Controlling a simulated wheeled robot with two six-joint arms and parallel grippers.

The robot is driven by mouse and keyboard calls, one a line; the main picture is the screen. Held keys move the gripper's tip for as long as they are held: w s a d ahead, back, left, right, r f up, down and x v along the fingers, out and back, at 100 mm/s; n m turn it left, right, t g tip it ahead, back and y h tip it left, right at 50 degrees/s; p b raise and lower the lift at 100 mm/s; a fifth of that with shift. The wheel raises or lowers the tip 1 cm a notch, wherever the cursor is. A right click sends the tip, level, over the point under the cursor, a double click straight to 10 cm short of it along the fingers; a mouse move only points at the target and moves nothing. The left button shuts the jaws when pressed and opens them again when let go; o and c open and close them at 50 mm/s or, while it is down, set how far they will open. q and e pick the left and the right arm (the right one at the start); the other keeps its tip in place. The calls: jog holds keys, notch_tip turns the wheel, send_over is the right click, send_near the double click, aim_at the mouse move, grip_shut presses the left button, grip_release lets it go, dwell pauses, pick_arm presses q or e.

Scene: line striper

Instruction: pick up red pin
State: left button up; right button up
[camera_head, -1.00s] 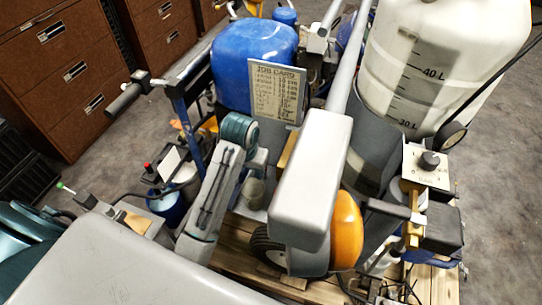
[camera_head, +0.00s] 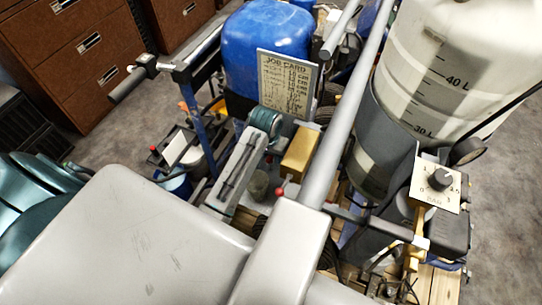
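A small red round tip (camera_head: 279,191), which looks like the red pin, shows just beyond the grey block of my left arm. It sits near a gold block on the machine, and its lower part is hidden. My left gripper (camera_head: 285,243) comes in from the left behind a large pale grey arm link. Its fingertips cannot be made out, so I cannot tell whether it is open or touching the pin. My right gripper is not in view.
A gold block (camera_head: 300,152) and teal spool (camera_head: 264,121) stand close by. A blue tank (camera_head: 265,60) with a job card (camera_head: 285,85) is behind. A white tank (camera_head: 445,60) and dial box (camera_head: 436,185) crowd the right. Another red knob (camera_head: 153,148) is at left.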

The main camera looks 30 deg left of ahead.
aim_at(271, 163)
pick_arm(q)
jog(key=shift+w+f+p, duration=0.15)
jog(key=shift+f+p, duration=0.15)
jog(key=shift+f, duration=1.05)
grip_shut()
